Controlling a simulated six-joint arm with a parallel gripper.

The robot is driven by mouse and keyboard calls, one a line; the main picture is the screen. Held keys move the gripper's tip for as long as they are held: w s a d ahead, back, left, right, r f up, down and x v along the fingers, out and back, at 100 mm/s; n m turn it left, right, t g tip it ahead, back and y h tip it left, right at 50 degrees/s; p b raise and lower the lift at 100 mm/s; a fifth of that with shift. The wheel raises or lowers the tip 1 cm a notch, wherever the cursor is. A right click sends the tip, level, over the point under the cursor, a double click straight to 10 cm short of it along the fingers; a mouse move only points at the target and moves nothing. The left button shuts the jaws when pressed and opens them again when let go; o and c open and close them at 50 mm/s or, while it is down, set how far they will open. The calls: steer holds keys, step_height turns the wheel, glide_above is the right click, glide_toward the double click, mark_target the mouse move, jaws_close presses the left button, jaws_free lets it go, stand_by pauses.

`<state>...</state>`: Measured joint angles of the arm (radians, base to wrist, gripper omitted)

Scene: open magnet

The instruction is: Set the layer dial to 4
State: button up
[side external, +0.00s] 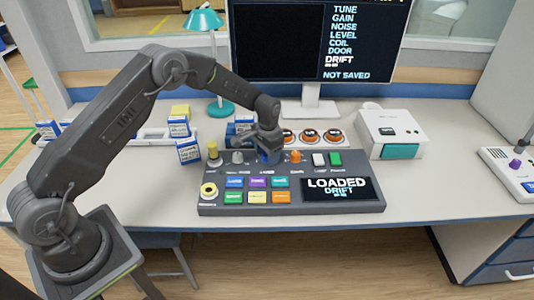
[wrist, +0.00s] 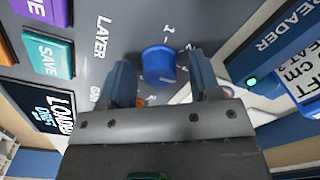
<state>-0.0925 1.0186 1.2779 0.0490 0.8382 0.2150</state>
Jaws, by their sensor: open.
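The layer dial is a blue knob (wrist: 158,65) on the grey console (side external: 222,207), beside the printed word LAYER in the wrist view. Small tick marks and numbers surround it, but only a 1 is readable, so I cannot tell its setting. My gripper (wrist: 162,72) is open, with one finger on each side of the knob. Gaps show between knob and fingers. In the side view my gripper (side external: 268,142) is directly above the blue dial (side external: 269,157), partly hiding it. The console display (side external: 336,189) reads LOADED DRIFT.
Coloured buttons (side external: 257,183) lie in front. The monitor (side external: 318,40) shows NOT SAVED.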

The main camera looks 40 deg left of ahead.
steer(key=shift+c, duration=0.3)
steer(key=c, duration=0.9)
steer(key=shift+o, duration=0.2)
steer(key=shift+m, duration=0.4)
steer(key=m, duration=0.4)
steer(key=shift+m, duration=2.5)
